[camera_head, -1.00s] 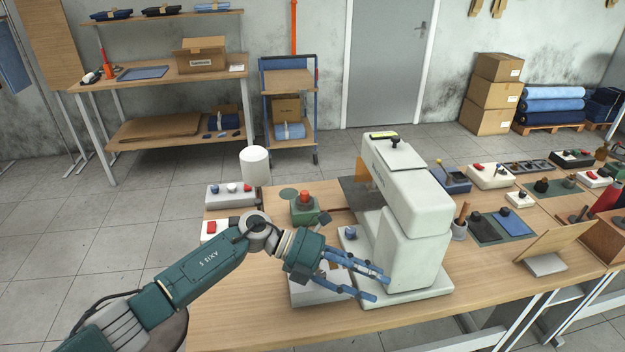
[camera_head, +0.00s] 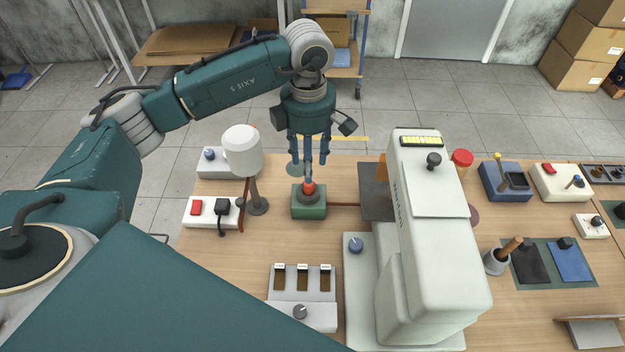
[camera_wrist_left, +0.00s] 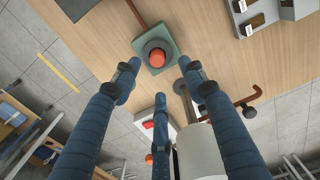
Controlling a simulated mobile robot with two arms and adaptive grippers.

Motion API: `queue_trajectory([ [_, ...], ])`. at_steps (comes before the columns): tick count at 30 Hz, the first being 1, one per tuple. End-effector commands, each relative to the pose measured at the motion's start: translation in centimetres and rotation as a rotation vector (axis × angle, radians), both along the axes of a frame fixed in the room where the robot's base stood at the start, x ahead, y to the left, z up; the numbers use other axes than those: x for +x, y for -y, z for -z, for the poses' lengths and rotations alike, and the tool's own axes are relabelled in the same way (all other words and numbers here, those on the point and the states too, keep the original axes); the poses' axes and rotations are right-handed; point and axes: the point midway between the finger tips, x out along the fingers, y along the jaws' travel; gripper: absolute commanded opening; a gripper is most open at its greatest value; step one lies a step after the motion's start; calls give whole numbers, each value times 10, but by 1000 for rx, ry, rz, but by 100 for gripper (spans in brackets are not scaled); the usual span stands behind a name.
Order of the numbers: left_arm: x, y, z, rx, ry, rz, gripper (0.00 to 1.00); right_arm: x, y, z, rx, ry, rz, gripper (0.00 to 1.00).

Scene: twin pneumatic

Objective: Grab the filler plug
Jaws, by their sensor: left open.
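An orange-red knob (camera_head: 309,188) stands upright on a dark collar on a green block (camera_head: 309,211) on the wooden bench. The white machine (camera_head: 433,220) carries a small black knob (camera_head: 434,160) on its top. No label shows which of these is the filler plug. My left gripper (camera_head: 309,163) points down above the orange-red knob, its three blue fingers spread and open. In the left wrist view, the orange-red knob (camera_wrist_left: 157,58) lies beyond the fingertips, between the two upper fingers. Nothing is held, and contact is not clear. My right gripper is not in view.
A white cylinder on a stand (camera_head: 243,152) rises left of the green block. A control box with a red switch (camera_head: 196,208) and a grey box with three slots (camera_head: 303,291) are nearby. The white machine is close on the right. Bare wood lies in front of the block.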

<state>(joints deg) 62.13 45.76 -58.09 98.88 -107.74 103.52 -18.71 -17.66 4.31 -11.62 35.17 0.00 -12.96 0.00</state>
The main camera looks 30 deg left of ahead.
Motion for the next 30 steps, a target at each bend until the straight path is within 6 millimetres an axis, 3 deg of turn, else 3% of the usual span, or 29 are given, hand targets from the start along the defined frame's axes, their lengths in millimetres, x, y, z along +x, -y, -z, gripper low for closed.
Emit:
queue_trajectory([
  [3, 0, 0, 16, -1, -4, -2, 43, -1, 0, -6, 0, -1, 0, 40],
  [11, 2, -2, 37, -2, -4, -3, 43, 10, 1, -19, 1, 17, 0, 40],
  [18, 6, -5, 71, -4, -3, -2, 43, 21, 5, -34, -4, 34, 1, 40],
  [27, 7, -5, 78, -3, 0, -1, 43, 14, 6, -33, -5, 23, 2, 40],
  [30, 7, -5, 78, -3, 0, -1, 23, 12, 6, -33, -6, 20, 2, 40],
])
